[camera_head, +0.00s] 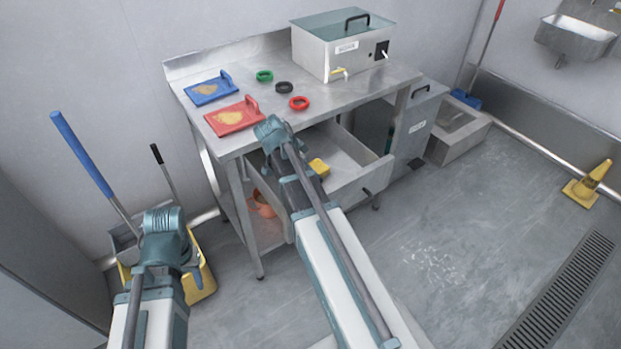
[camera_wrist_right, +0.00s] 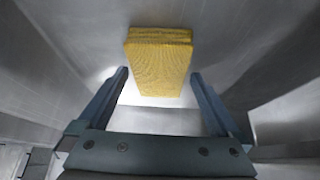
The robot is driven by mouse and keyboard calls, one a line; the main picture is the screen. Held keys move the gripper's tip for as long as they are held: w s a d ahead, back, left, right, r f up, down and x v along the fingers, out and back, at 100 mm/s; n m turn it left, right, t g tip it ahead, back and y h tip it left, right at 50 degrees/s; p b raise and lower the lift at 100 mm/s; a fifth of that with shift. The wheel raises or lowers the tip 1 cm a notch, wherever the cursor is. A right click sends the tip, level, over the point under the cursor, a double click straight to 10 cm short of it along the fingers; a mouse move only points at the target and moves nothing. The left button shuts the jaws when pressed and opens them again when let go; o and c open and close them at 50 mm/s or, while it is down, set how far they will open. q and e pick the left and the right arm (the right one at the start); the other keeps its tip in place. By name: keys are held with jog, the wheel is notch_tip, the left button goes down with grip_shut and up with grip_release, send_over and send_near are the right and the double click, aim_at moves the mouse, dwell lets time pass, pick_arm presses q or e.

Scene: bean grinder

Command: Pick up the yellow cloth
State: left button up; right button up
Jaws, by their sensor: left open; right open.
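The yellow cloth (camera_head: 319,167) lies in the open drawer (camera_head: 352,184) of the steel table. It is a small folded block, and in the right wrist view the cloth (camera_wrist_right: 160,62) shows just beyond and between the fingertips. My right gripper (camera_wrist_right: 160,74) is open with nothing between its fingers; a gap shows on both sides of the cloth. In the head view my right arm reaches over the drawer and its fingers are hidden. My left gripper (camera_head: 192,266) is open at the lower left, far from the drawer, its fingertips hard to make out.
The drawer walls surround the cloth. Red (camera_head: 235,117) and blue (camera_head: 210,90) boards, several coloured rings and a steel box (camera_head: 342,50) with a tap stand on the tabletop. A yellow bucket (camera_head: 205,279) is by my left arm. The floor at right is mostly clear.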

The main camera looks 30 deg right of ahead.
jog(key=shift+f, duration=0.2)
dwell(0.6)
jog(key=c, duration=1.2)
jog(key=shift+r, duration=0.1)
notch_tip(320, 180, up, 10)
jog(key=p, duration=1)
jog(key=shift+r, duration=0.25)
